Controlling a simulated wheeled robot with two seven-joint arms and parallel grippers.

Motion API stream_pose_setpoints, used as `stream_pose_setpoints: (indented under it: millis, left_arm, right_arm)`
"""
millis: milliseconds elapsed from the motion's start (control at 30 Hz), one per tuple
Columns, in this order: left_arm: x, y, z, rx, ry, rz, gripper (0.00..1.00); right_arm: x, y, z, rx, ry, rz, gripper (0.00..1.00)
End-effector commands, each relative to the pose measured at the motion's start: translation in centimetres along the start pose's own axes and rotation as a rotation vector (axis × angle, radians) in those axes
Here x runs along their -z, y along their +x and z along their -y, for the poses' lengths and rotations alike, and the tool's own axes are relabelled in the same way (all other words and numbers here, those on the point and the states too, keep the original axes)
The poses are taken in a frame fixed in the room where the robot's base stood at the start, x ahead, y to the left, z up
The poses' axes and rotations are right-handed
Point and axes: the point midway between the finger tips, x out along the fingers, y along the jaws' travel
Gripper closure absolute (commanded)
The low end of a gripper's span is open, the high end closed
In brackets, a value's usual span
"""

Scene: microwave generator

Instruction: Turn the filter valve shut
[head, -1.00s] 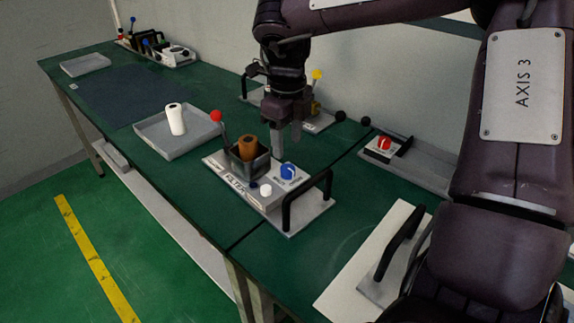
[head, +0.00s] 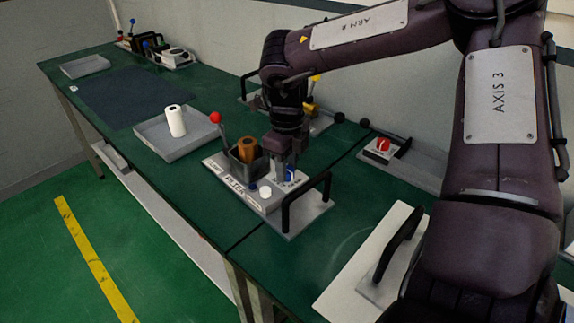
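The filter unit (head: 222,165) is a pale plate marked "FILTER" on the green bench. It bears a dark open box with a brown roll (head: 247,149) in it, a red-ball lever (head: 216,118), a white knob and a black handle. Its blue valve knob (head: 290,175) is at the right rear, mostly hidden by my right gripper. My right gripper (head: 287,176) points down at the blue knob, with its fingertips at the knob. I cannot tell whether the fingers are closed on it. My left gripper is not in view.
A black handle (head: 304,203) arches close at the right of the valve. A grey tray (head: 180,145) with a white roll (head: 175,121) is to the left. Behind my gripper is a unit with a yellow part. A red knob (head: 382,145) is on a unit at the right.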

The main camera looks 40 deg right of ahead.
Motion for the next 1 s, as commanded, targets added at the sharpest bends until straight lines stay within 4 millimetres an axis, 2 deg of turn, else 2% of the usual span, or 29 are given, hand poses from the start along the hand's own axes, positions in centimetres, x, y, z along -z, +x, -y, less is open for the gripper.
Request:
stream_pose_setpoints:
  millis: [33,133,167,567,1000]
  left_arm:
    - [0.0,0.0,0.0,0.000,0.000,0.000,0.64]
    - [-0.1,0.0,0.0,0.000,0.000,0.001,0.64]
    - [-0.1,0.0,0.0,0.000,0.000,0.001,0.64]
    - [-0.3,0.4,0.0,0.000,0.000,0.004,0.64]
    - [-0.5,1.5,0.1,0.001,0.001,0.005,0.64]
  right_arm:
    - [0.0,0.0,0.0,0.000,0.000,0.000,0.78]
    - [0.0,0.0,0.0,0.000,0.000,0.000,0.91]
    - [0.0,0.0,0.0,0.001,0.000,0.000,0.93]
    - [0.0,0.0,0.0,0.001,0.089,0.000,0.93]
    - [0.0,0.1,0.0,0.001,0.461,0.001,0.93]
